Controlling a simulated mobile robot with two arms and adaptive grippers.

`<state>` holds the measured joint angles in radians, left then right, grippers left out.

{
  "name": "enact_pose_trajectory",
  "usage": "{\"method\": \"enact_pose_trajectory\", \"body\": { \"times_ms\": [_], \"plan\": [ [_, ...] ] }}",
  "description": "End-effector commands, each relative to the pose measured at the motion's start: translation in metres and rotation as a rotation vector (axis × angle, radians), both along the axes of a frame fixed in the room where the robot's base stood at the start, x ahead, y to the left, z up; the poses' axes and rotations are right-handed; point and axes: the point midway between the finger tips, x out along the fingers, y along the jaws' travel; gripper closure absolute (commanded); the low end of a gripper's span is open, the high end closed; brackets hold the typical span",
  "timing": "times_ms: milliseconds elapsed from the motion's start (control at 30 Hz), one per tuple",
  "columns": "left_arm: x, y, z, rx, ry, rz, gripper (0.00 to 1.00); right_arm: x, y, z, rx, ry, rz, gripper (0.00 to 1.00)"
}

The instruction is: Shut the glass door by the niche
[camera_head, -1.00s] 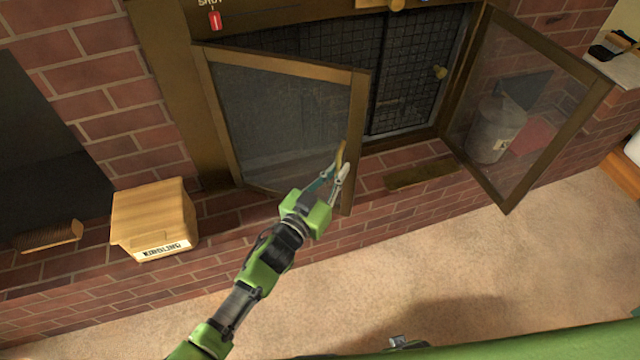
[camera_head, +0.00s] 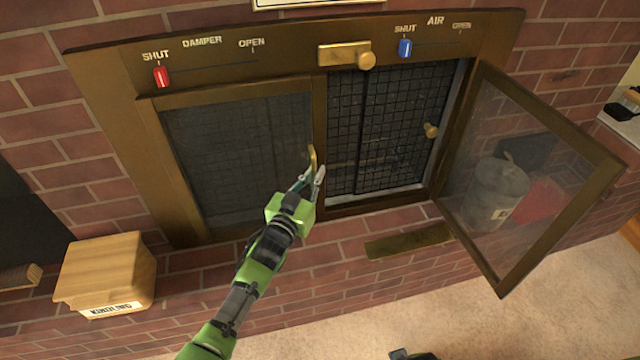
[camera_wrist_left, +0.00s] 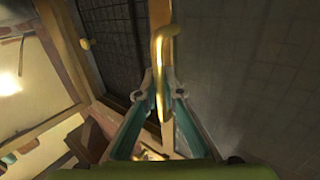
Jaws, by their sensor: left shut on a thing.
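The fireplace has two brass-framed glass doors. The left glass door (camera_head: 240,150) lies nearly flush with the brass surround. The right glass door (camera_head: 535,175) stands wide open toward the room. My left gripper (camera_head: 313,176) is shut on the brass handle (camera_head: 313,157) at the right edge of the left door. In the left wrist view the handle (camera_wrist_left: 160,75) runs between the two fingers (camera_wrist_left: 160,88), with the door frame behind it.
A metal canister (camera_head: 495,190) shows through the open right door. Mesh screens (camera_head: 385,130) hang inside the opening.

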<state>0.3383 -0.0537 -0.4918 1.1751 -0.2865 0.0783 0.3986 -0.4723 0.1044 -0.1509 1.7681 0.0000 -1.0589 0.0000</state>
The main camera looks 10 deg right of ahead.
Motion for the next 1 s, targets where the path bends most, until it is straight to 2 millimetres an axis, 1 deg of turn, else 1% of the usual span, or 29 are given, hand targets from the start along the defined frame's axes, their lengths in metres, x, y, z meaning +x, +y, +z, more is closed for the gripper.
{"method": "enact_pose_trajectory", "body": {
  "times_ms": [200,567,600,633,667,1000],
  "plan": [
    [0.0076,0.0034,-0.0004,0.001,0.0,0.014,1.0,0.0024,0.0001,0.0085,0.0,-0.004,-0.001,1.0],
    [0.0088,0.0047,0.0003,0.001,0.0,0.017,1.0,0.0025,0.0003,0.0096,0.0,-0.004,-0.001,1.0],
    [0.0089,0.0049,0.0003,0.001,0.0,0.017,0.85,0.0025,0.0003,0.0096,0.0,-0.005,-0.001,1.0],
    [0.0089,0.005,0.0003,0.001,0.0,0.017,0.77,0.0025,0.0003,0.0096,0.0,-0.005,-0.001,1.0],
    [0.0088,0.0048,0.0003,0.001,0.0,0.017,0.76,0.0025,0.0004,0.0096,0.0,-0.005,-0.001,1.0],
    [0.0065,0.0044,-0.0007,0.002,0.001,0.015,0.76,0.0023,-0.0006,0.0087,-0.001,-0.002,-0.001,1.0]
  ]
}}
